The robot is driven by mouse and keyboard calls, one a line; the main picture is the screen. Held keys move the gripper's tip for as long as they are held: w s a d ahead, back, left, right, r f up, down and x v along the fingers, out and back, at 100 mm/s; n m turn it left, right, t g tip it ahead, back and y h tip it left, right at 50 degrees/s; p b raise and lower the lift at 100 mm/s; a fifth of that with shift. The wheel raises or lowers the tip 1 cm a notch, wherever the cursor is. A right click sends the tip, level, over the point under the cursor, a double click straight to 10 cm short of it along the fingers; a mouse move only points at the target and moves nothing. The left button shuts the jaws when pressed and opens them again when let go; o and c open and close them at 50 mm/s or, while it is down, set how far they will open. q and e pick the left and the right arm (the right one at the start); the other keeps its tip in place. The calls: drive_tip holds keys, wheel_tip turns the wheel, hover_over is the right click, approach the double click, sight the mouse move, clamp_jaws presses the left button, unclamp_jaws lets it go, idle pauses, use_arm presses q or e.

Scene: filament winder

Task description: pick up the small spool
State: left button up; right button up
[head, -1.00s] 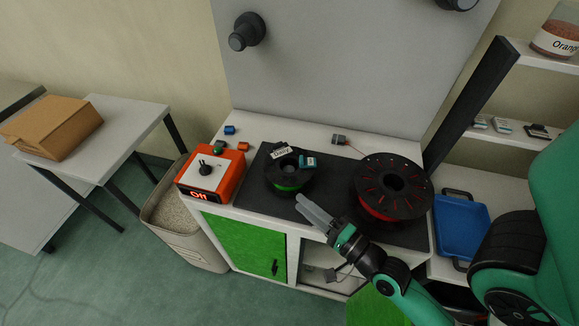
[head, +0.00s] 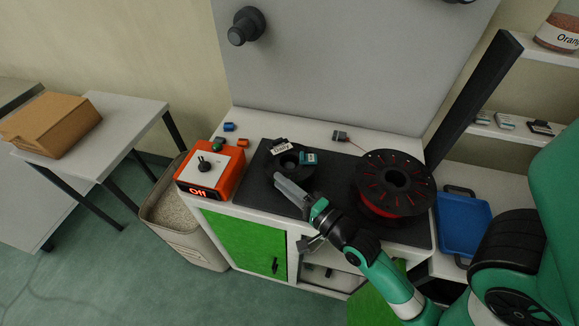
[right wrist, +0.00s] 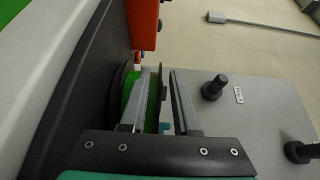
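The small spool (head: 303,174) lies flat on the black mat (head: 254,196) in the middle of the bench in the head view. It has a black flange with green filament, and small tagged items rest on its top. My right gripper (head: 283,184) is at the spool's front side and hides part of it. In the right wrist view the gripper (right wrist: 158,80) has its two fingers apart. The spool's green filament (right wrist: 153,105) shows by the left finger; I cannot tell if they touch. My left gripper is not in view.
A larger spool with red filament (head: 408,176) stands right of the small one. An orange control box (head: 226,179) reading "Off" is at the left. A blue tray (head: 462,224) lies at the right. A bin (head: 163,206) stands left of the bench.

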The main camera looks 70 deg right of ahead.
clamp_jaws()
drive_tip(key=shift+r, duration=0.1)
idle(1.1)
